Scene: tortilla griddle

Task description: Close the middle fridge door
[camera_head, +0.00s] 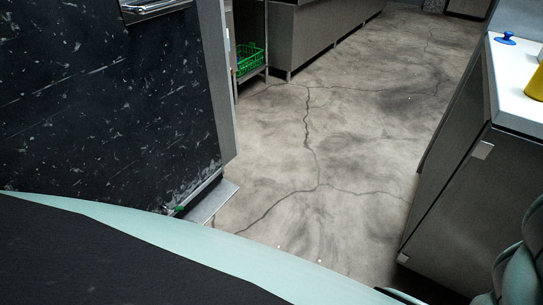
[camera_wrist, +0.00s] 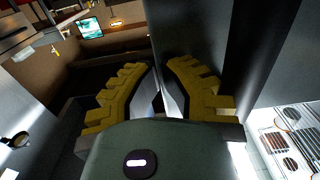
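My gripper (camera_wrist: 161,66) shows in the wrist view with two yellow ridged fingers. Their tips are close together with a narrow dark gap between them. No object is clearly held, and whether the fingers are shut is unclear. A tall dark grey upright panel (camera_wrist: 188,28) stands just past the fingertips and may be a fridge door; contact cannot be told. In the head view, a grey cabinet front (camera_head: 448,190) with a small pale handle (camera_head: 482,150) stands at the right. I cannot tell which surface is the middle fridge door. The gripper is out of the head view.
A white countertop (camera_head: 508,85) at the right holds a blue object (camera_head: 505,38) and a yellow object (camera_head: 537,84). A black speckled panel (camera_head: 100,105) fills the left. A green basket (camera_head: 250,60) sits on a low rack. The cracked floor (camera_head: 345,130) between is clear.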

